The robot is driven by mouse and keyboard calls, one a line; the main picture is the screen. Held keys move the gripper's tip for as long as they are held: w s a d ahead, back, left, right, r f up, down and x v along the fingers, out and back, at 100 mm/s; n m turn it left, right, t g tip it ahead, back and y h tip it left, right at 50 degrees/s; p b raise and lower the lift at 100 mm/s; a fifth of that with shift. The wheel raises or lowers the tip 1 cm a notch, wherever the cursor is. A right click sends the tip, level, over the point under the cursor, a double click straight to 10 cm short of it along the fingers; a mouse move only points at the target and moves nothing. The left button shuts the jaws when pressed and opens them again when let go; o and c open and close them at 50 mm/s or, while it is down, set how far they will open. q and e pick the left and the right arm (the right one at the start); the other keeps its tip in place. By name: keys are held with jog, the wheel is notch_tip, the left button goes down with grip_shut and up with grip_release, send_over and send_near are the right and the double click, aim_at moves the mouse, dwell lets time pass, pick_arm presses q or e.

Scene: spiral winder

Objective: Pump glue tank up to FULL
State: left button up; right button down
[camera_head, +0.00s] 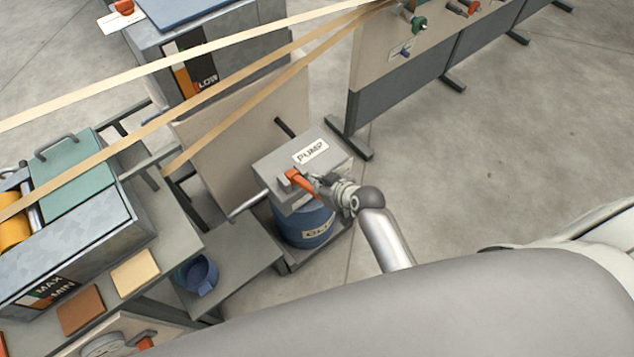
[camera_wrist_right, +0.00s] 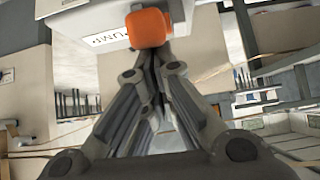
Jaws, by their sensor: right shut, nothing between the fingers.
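The grey pump box (camera_head: 275,162), labelled PUMP, sits above a blue drum (camera_head: 303,226) whose lettering is partly hidden. An orange handle (camera_head: 299,181) is at the front of the box. My right gripper (camera_head: 315,183) is shut and empty, its tips close to this handle. In the right wrist view the orange handle (camera_wrist_right: 149,28) stands just beyond the shut fingertips (camera_wrist_right: 153,62); I cannot tell if they touch. My left gripper is not in view.
Paper strips (camera_head: 225,88) run diagonally across the upper left. Floor at right (camera_head: 510,150) is clear.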

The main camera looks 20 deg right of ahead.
jog(key=s+f+t+b, duration=0.1)
jog(key=s+f+b, duration=0.1)
jog(key=f+b, duration=0.2)
jog(key=s+d+f+t+y+b, duration=0.1)
jog(key=s+f+t+b, duration=0.1)
jog(key=f+b, duration=0.3)
jog(key=b, duration=0.4)
jog(key=shift+s+d, duration=0.3)
jog(key=shift+s, duration=0.05)
jog(key=shift+s+f, duration=0.1)
jog(key=shift+s, duration=0.05)
notch_tip(320, 180, up, 5)
jog(key=p, duration=0.5)
jog(key=f+b+v, duration=0.1)
jog(key=v, duration=0.8)
jog(key=shift+s+d+f+t+b, duration=0.3)
jog(key=shift+s, duration=0.2)
